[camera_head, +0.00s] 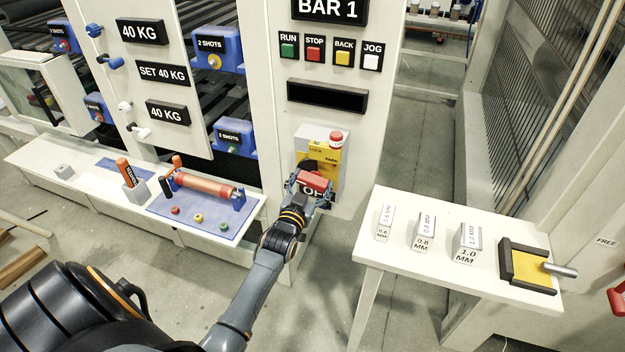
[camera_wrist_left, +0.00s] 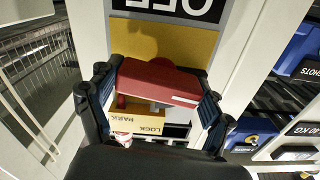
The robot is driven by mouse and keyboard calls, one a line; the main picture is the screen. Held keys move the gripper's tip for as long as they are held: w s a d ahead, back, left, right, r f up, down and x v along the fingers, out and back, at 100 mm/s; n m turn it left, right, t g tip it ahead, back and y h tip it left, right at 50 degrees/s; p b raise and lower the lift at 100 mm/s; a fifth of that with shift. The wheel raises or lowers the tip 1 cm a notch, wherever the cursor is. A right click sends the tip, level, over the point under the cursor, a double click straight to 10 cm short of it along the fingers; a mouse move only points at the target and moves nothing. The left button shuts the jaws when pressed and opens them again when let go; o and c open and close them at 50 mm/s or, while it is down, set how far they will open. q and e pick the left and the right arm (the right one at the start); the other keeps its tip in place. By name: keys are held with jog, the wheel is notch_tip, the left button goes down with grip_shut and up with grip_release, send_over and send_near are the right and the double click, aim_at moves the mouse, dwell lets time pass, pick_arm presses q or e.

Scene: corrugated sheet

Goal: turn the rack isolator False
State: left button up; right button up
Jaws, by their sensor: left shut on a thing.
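The rack isolator is a yellow plate (camera_head: 331,153) low on the cream panel, with LOCK and PARK labels, a red button (camera_head: 336,138) above and a black OFF label below. Its red handle (camera_head: 313,181) is in my left gripper (camera_head: 312,187), just above the OFF label. In the left wrist view, turned upside down, the red bar handle (camera_wrist_left: 158,82) lies roughly crosswise, slightly tilted, between the two fingers of the gripper (camera_wrist_left: 155,92), with OFF lettering (camera_wrist_left: 175,8) at the top. The gripper hides part of the label in the head view. My right gripper is out of view.
A white table (camera_head: 400,250) on the right bears thickness blocks and a yellow-topped fixture (camera_head: 527,266). A shelf (camera_head: 90,172) on the left carries a blue mat (camera_head: 160,206) with a copper-coloured roller (camera_head: 205,186). RUN, STOP, BACK and JOG buttons (camera_head: 314,50) are above the isolator.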

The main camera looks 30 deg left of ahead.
pick_arm(q)
jog(key=shift+n, duration=0.8)
jog(key=shift+f, duration=0.1)
jog(key=o, duration=1.1)
jog(key=shift+s, duration=0.15)
jog(key=v, duration=1.2)
jog(key=shift+d, duration=0.1)
